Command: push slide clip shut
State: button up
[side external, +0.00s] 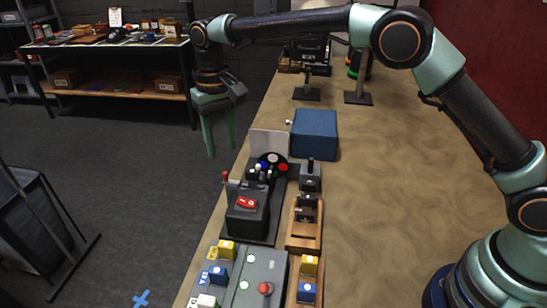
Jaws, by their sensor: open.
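My gripper (221,150) hangs fingers down at the upper left, in the air past the table's left edge. Its two green fingers are apart with nothing between them. A wooden frame with dark metal parts (304,228) lies on the table right of the black box; it may be the slide clip, but I cannot tell for sure. A small dark block with an upright lever (310,176) stands just behind it. My gripper is well away from both and touches nothing.
A black box with a red switch (247,204), a grey panel with coloured buttons (250,275) and a blue box (314,134) line the table's left side. Round coloured buttons (272,160) sit behind the black box. The table's middle (390,205) is clear.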

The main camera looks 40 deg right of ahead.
aim_at(225, 172)
notch_tip(225, 172, down, 7)
jog(key=shift+f, duration=0.2)
jog(key=shift+c, duration=0.3)
